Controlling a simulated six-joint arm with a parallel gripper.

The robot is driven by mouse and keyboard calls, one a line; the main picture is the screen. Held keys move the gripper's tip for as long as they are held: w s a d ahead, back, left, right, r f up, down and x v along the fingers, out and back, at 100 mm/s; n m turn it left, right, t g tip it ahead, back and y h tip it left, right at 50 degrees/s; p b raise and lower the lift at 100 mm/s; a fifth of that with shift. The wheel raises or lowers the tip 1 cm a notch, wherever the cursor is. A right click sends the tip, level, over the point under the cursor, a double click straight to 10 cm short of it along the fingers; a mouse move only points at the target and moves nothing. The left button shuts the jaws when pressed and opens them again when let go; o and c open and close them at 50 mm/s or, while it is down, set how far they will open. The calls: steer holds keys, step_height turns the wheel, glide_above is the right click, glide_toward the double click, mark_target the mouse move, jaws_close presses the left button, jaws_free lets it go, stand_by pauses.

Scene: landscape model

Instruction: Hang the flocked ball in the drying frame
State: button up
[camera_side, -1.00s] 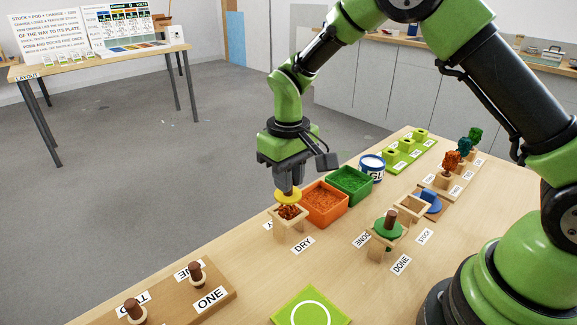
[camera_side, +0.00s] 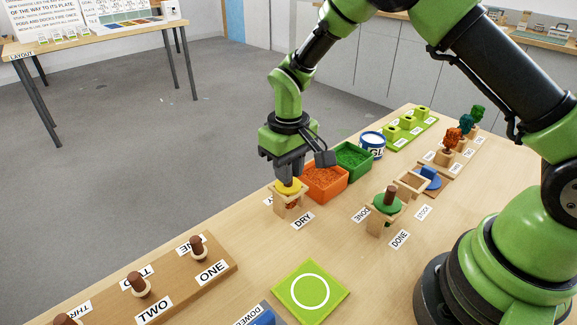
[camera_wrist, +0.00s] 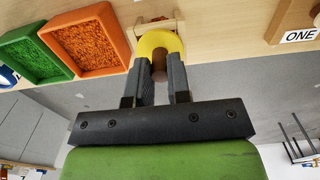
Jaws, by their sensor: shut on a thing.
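My gripper (camera_side: 289,177) is shut on the brown peg of a yellow disc (camera_side: 291,187). In the wrist view the peg (camera_wrist: 159,66) stands between the two fingers, with the yellow disc (camera_wrist: 171,42) beyond it. The wooden drying frame (camera_side: 279,204) stands beside the DRY label. The disc is at the frame's top; whether it bears on it is unclear. The flocked ball (camera_side: 291,206), rust orange, is below the disc inside the frame and mostly hidden. A little of the frame (camera_wrist: 146,26) shows in the wrist view.
An orange tray (camera_side: 326,196) and a green tray (camera_side: 353,171) of granules stand just right of the frame. Another wooden stand with a green disc (camera_side: 386,204) is at DONE. A peg board (camera_side: 160,280) lies front left. Bare table lies in front of the frame.

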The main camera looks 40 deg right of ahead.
steer(key=o, duration=0.8)
steer(key=shift+o, duration=0.2)
steer(key=shift+r, duration=3.5)
steer(key=s+d+r+m+t+y, duration=0.25)
steer(key=s+r+t, duration=0.25)
steer(key=s+r, duration=0.95)
steer(key=s+r+m+t, duration=0.1)
steer(key=s+t, duration=0.1)
steer(key=s, duration=0.5)
steer(key=shift+r, duration=0.2)
